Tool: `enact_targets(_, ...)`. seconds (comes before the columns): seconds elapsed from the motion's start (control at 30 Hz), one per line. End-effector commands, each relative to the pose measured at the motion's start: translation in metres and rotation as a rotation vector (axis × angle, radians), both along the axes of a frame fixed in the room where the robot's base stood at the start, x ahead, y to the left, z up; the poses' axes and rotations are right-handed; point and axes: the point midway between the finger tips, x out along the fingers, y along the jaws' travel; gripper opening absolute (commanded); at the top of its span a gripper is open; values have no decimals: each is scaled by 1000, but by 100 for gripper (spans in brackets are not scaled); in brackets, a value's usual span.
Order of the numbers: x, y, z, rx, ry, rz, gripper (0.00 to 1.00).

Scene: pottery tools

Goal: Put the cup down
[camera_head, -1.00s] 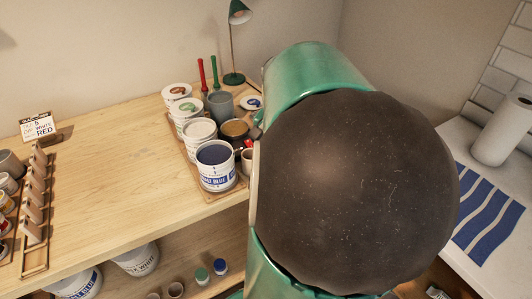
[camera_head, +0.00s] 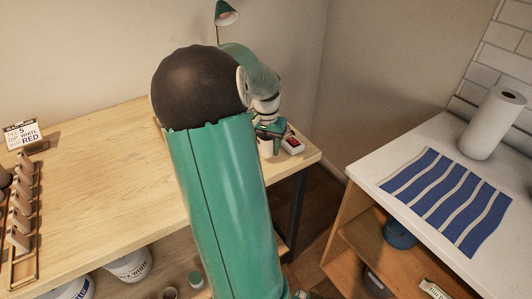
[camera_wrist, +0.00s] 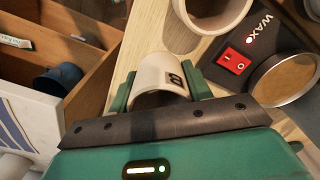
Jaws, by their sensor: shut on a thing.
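The cup (camera_wrist: 160,78) is cream with a dark mark on its side. In the wrist view it sits between the two green fingers of my gripper (camera_wrist: 161,88), which is shut on it. In the head view my gripper (camera_head: 270,130) is at the right end of the wooden table (camera_head: 100,150), with a pale cup shape just below it. I cannot tell whether the held cup's base touches the tabletop. A second pale cup (camera_wrist: 213,14) is close beyond it in the wrist view.
A dark wax heater with a red switch (camera_wrist: 236,62) and round pan (camera_wrist: 284,80) is right of the cup; the heater's switch also shows (camera_head: 294,143). My arm hides the table's middle. The left tabletop is clear beside a rack (camera_head: 22,210). A white counter bears a striped cloth (camera_head: 445,200).

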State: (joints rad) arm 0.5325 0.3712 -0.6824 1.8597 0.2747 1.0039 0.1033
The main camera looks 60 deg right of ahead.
Motion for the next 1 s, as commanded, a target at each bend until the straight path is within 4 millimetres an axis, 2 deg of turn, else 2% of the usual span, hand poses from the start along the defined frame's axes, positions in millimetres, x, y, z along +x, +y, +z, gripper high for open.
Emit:
enact_targets(0.27, 2, -3, -34, 2, 1, 0, 25)
enact_targets(0.67, 2, -3, -39, 1, 0, 1, 25)
enact_targets(0.7, 2, -3, -39, 0, 0, 1, 55)
enact_targets(0.77, 2, -3, -39, 0, 0, 1, 67)
enact_targets(0.8, 2, -3, -39, 0, 0, 1, 71)
enact_targets(1.0, 2, -3, -39, 0, 0, 1, 71)
